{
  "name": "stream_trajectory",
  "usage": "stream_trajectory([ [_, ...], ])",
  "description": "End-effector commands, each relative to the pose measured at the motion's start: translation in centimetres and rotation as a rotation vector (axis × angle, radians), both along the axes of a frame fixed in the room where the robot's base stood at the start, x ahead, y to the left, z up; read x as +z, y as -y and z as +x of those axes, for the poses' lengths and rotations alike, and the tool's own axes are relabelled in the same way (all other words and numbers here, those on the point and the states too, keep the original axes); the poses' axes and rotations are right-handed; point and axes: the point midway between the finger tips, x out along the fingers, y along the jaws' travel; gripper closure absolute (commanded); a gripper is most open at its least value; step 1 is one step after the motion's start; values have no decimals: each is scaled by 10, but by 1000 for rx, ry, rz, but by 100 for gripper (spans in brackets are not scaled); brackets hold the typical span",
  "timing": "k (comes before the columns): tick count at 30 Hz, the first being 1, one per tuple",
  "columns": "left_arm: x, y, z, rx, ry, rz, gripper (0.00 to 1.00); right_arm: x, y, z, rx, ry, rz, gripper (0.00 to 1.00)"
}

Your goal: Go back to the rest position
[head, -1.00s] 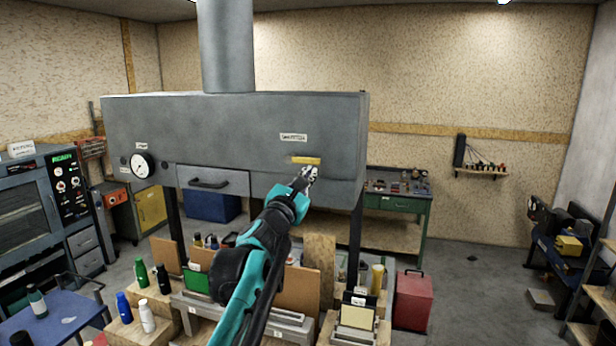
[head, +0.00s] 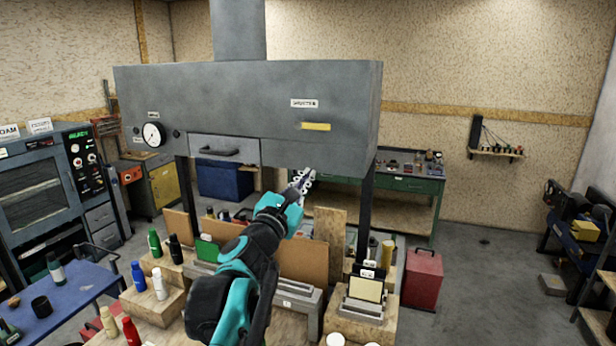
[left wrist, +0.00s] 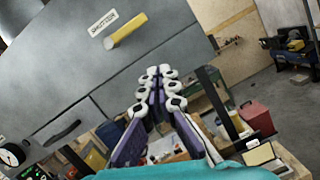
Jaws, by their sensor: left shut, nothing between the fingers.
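My left gripper (head: 306,177) is in the middle of the head view, in front of the lower edge of the grey hood (head: 250,95). It is shut and empty, and it is below the yellow shutter handle (head: 315,126), apart from it. In the left wrist view the gripper's fingers (left wrist: 158,75) are together, with the yellow handle (left wrist: 126,30) up and to the left of them. My right gripper is in neither view.
Below stand wooden blocks with bottles, a brown board (head: 303,262) and a card holder (head: 362,300). A red box (head: 422,279) stands on the floor to the right. A blue table (head: 75,300) is at left, and a green workbench (head: 415,186) is behind.

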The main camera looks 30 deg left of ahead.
Motion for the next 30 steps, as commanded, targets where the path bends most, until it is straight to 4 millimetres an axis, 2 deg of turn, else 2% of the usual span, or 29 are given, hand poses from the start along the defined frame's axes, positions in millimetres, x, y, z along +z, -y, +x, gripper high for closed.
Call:
stream_trajectory([
  [13, -2, 2, 0, -3, -3, 9, 100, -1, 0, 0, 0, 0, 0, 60],
  [17, -30, 28, 1, -41, -44, 126, 100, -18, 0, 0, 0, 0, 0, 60],
  [20, -77, 72, -1, -112, -109, 332, 100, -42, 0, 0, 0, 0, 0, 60],
  [23, -139, 124, -10, -209, -182, 601, 100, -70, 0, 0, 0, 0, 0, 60],
  [24, -166, 143, -15, -250, -209, 710, 100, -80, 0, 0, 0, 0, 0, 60],
  [26, -206, 169, -25, -312, -245, 874, 100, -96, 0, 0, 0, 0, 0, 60],
  [27, -234, 184, -32, -354, -267, 983, 100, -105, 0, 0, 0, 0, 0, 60],
  [29, -276, 205, -45, -418, -297, 1147, 100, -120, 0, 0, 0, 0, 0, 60],
  [30, -305, 216, -55, -463, -316, 1258, 100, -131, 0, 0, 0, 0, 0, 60],
])
